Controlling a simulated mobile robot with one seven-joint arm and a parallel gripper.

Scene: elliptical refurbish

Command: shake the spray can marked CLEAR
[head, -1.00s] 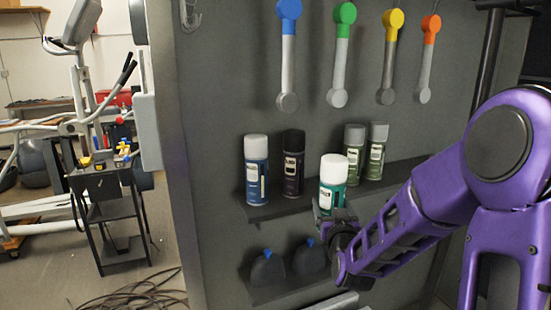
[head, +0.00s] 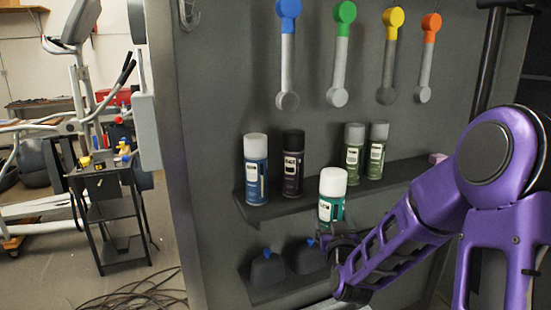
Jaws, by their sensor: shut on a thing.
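A teal spray can with a white cap (head: 331,196) is held by my gripper (head: 332,232). The can is nearly upright, in front of the shelf's front edge, apart from the other cans. Its label is too small to read. My gripper is shut around its lower part, and the fingers are mostly hidden. On the shelf (head: 292,208) stand a blue can with a white cap (head: 256,170), a black can (head: 293,165) and two green cans with grey caps (head: 353,153) (head: 377,153).
Wrenches with coloured heads, such as the blue one (head: 288,55), hang on the panel above. A small pinkish object (head: 437,158) lies at the shelf's right end. A black cart (head: 108,215) stands at left.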

